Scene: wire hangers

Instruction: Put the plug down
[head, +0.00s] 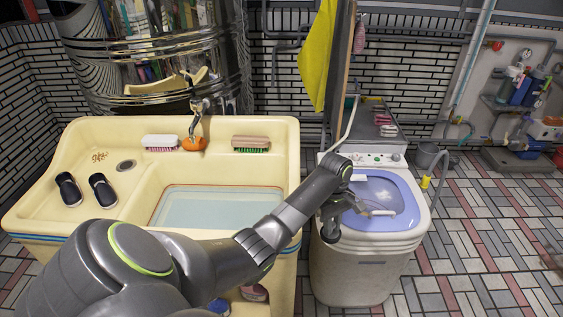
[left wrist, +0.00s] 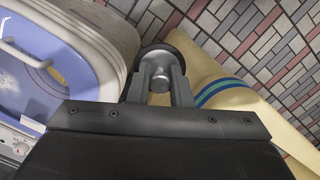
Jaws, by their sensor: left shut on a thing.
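The plug (left wrist: 164,52) is a dark round disc with a grey knob, seen in the left wrist view. My left gripper (left wrist: 160,82) is shut on its knob, one finger on each side. In the head view the plug (head: 331,234) shows as a small dark shape at the end of my left gripper (head: 334,215). It hangs in front of the washing machine's left front edge, by the sink's right end. It looks clear of both, with the floor below. My right gripper is not in view.
The cream sink (head: 100,142) holds water in its basin, with two black slippers (head: 102,190) and two brushes (head: 251,143) on top. The white washing machine (head: 365,265) has an open blue-rimmed top. Tiled floor (head: 490,250) is clear at the right.

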